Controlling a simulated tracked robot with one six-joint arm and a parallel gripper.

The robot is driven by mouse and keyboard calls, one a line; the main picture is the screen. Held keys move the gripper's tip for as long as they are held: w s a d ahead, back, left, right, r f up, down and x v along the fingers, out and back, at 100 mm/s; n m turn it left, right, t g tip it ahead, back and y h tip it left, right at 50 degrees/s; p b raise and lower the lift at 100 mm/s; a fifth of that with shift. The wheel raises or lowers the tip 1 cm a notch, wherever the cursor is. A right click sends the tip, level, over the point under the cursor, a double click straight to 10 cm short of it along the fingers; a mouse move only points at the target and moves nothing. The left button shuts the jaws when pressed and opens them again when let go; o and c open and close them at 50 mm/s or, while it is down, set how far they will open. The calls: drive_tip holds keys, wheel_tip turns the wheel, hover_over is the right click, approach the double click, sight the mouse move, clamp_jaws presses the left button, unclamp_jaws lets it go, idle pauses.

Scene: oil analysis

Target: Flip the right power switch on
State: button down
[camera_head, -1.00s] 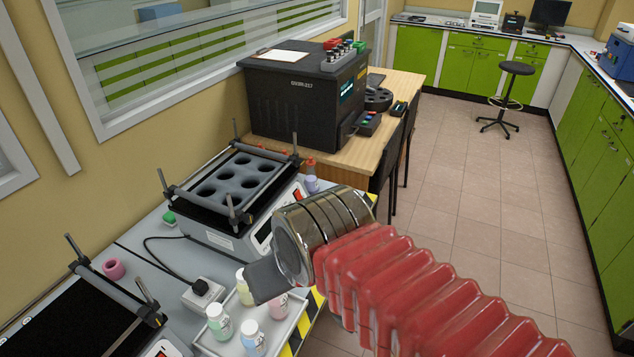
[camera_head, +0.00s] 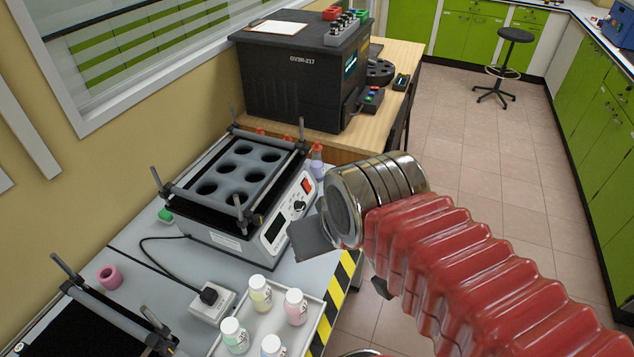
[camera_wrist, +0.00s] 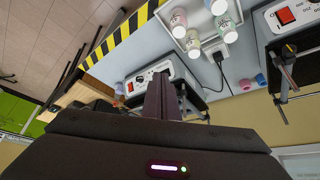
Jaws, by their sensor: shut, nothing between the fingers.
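The right shaker (camera_head: 235,190) is a grey box with a black holed rack on top. Its front panel carries a red power switch (camera_head: 307,186), a black knob and a dark display. The switch also shows in the wrist view (camera_wrist: 130,87), where I cannot tell its position. My gripper (camera_head: 308,238) is shut and empty, in front of the panel's lower right part and below the switch in the picture. I see no clear contact with the panel. In the wrist view the shut fingers (camera_wrist: 161,98) point toward the panel. The left device's red switch (camera_wrist: 286,16) is at the upper right.
A white tray (camera_head: 312,338) with several capped bottles stands on the bench in front of the shaker. A white socket (camera_head: 212,301) with a black plug lies left of it. A bottle with a red cap (camera_head: 317,160) stands beside the shaker. Open floor lies right.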

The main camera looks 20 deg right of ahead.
sight(307, 183)
drive_tip(key=w+d+f+m+g+y, duration=0.1)
drive_tip(key=w+d+f+m+y, duration=0.2)
drive_tip(key=w, duration=0.6)
drive_tip(key=w+d+f+m+g+y, duration=0.1)
drive_tip(key=w+d+f+y, duration=0.3)
drive_tip(key=w, duration=0.5)
drive_tip(key=w+d+f+m+t+y, duration=0.1)
drive_tip(key=w+d+f+m+t, duration=0.1)
drive_tip(key=w+d+f, duration=0.3)
drive_tip(key=w+d+f+m+t+y, duration=0.1)
drive_tip(key=w+d+f+m+t, duration=0.2)
drive_tip(key=d, duration=0.8)
wheel_tip(307, 183, down, 4)
drive_tip(key=shift+w+d+r+t+y, duration=0.1)
drive_tip(key=shift+w+d+t+y, duration=0.4)
drive_tip(key=shift+w, duration=0.45)
drive_tip(key=shift+w+a, duration=0.1)
drive_tip(key=shift+a, duration=0.1)
drive_tip(key=x, duration=1.3)
drive_tip(key=shift+w+a+f, duration=0.15)
drive_tip(key=shift+w+f, duration=0.05)
drive_tip(key=shift+w, duration=0.15)
